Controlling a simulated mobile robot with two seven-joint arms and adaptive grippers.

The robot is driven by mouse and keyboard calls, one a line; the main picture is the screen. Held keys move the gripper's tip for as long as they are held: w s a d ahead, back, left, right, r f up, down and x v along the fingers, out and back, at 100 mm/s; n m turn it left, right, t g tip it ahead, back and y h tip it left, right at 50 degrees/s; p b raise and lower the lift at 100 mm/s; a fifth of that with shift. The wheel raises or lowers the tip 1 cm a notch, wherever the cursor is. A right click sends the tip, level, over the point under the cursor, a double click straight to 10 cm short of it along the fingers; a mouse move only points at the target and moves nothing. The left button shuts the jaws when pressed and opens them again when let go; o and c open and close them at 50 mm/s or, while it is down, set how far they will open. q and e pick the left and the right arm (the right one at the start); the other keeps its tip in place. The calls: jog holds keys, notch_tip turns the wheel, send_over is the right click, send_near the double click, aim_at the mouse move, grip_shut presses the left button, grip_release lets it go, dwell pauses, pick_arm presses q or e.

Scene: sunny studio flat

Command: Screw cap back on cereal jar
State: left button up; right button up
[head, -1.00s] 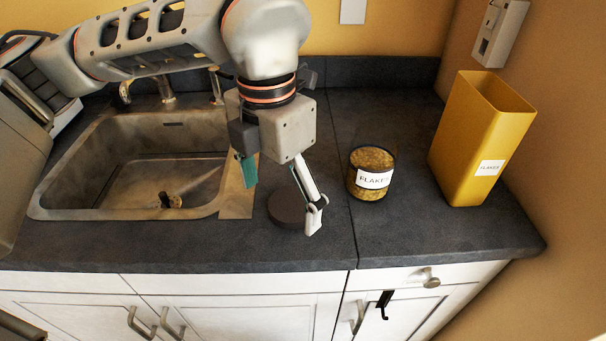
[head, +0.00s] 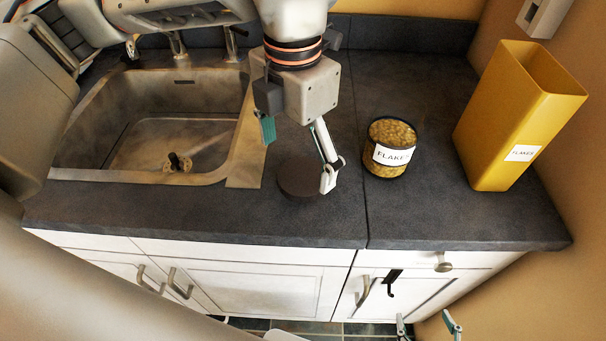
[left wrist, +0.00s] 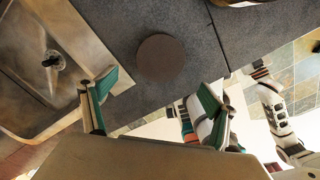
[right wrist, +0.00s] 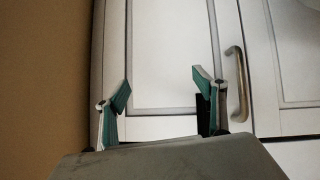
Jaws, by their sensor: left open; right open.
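The cereal jar (head: 389,168) stands upright and uncapped on the dark counter, full of flakes and with a white FLAKES label. The cap (head: 297,188) is a dark brown disc lying flat on the counter left of the jar, partly hidden by a finger in the head view. It shows whole in the left wrist view (left wrist: 161,57). My left gripper (head: 298,155) is open, empty and pointing down above the cap, its fingers spread. My right gripper (head: 428,328) is open and empty, low in front of the cabinet doors; the right wrist view shows its fingers (right wrist: 162,92) apart.
A tall yellow FLAKES container (head: 508,125) stands right of the jar near the wall. The sink (head: 90,165) lies left of the cap. Counter (head: 430,215) in front of the jar is clear. Cabinet handles (head: 364,291) stick out below.

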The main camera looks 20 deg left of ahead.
aim_at(299, 178)
pick_arm(q)
jog(key=shift+f, duration=0.25)
jog(key=f, duration=0.4)
jog(key=shift+w+d+f, duration=0.1)
jog(key=shift+w+f, duration=0.1)
jog(key=shift+w, duration=0.15)
jog(key=shift+f, duration=0.2)
pick_arm(e)
jog(key=shift+d+f, duration=0.1)
